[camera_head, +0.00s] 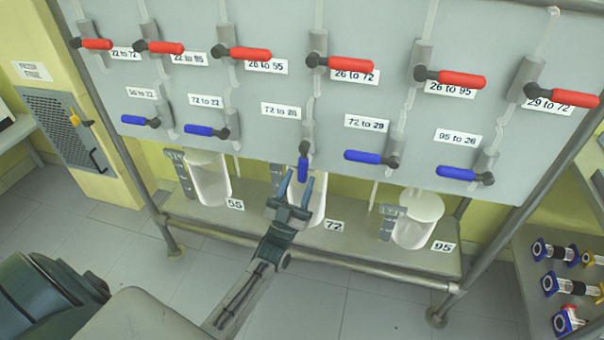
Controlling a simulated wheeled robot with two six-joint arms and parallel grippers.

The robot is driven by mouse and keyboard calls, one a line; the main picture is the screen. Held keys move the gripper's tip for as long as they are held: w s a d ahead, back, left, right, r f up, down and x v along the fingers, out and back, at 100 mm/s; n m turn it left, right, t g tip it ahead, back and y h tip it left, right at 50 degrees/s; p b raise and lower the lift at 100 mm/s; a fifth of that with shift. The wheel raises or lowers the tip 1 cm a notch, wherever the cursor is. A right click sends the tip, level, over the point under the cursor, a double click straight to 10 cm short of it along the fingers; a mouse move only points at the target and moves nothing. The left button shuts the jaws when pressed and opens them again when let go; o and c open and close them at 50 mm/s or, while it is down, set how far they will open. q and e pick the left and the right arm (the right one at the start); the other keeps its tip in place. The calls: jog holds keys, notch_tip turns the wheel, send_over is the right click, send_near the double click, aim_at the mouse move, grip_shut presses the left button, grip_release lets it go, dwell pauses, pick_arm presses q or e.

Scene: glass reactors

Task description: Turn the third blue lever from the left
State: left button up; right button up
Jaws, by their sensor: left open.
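A row of blue levers runs along the lower part of the grey panel (340,95). The third blue lever from the left (303,170) points straight down below its dark pivot, under the label "72 to 26". The first (133,119), second (200,130), fourth (370,156) and fifth (457,172) blue levers lie roughly sideways, pointing left. My left gripper (297,183) is just below the third lever, its two fingers open and pointing up toward it. Whether a finger touches the lever cannot be told. My right gripper is not in view.
Red levers (350,65) line the panel's upper part, all pointing right. Glass vessels labelled 55 (212,185), 72 (318,205) and 95 (412,232) stand on the shelf below. A metal frame rail (340,265) runs along the shelf's front. Flanged parts (560,285) lie at right.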

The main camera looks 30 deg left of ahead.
pick_arm(q)
jog(key=b+v, duration=0.1)
jog(key=v, duration=0.6)
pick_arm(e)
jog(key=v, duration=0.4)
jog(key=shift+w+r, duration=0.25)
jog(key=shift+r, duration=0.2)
pick_arm(q)
jog(key=shift+s, duration=0.1)
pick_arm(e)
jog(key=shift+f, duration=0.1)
